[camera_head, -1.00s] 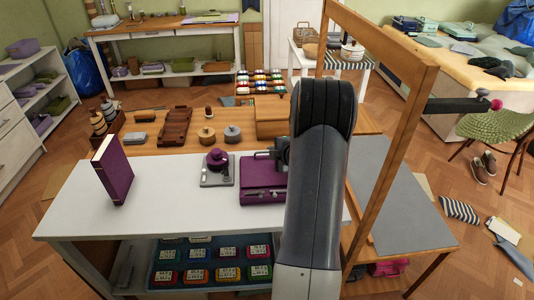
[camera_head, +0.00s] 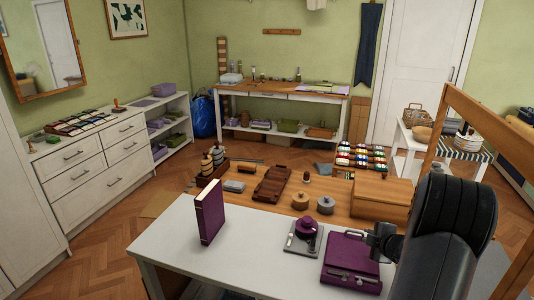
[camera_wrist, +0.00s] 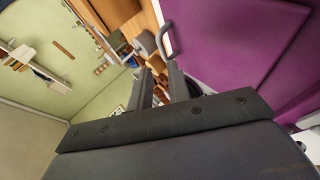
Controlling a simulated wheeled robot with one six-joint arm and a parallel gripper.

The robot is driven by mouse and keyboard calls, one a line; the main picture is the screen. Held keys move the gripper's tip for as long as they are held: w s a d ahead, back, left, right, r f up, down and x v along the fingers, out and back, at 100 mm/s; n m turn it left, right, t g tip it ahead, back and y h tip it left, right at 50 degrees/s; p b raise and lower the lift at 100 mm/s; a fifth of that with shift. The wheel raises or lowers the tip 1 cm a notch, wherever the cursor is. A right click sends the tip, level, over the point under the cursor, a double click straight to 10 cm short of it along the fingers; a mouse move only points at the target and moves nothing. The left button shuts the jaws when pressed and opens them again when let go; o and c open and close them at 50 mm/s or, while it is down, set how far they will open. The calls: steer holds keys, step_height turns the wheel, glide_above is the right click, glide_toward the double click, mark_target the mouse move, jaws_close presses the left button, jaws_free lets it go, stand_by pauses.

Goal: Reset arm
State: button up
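My gripper (camera_head: 384,241) is at the end of my dark arm, low at the right in the head view, beside the right edge of a flat purple case (camera_head: 346,254) on the white table. In the wrist view, my gripper's two dark fingers (camera_wrist: 159,86) stand apart with nothing seen between them. There the purple case (camera_wrist: 225,40) fills the upper right, with a grey curved handle (camera_wrist: 163,38) just beyond the fingertips. I cannot tell whether the gripper touches the case.
A purple book (camera_head: 208,213) stands upright on the white table (camera_head: 180,235). A purple-topped device (camera_head: 304,235) is left of the case. A wooden post frame (camera_head: 490,125) rises close to my arm at right. The table's front left is clear.

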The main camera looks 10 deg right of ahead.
mark_target(356, 232)
steer(key=x, duration=0.8)
steer(key=shift+w+f+p, duration=0.25)
steer(key=shift+w+p, duration=0.05)
steer(key=shift+p, duration=0.05)
steer(key=shift+s+r, duration=0.1)
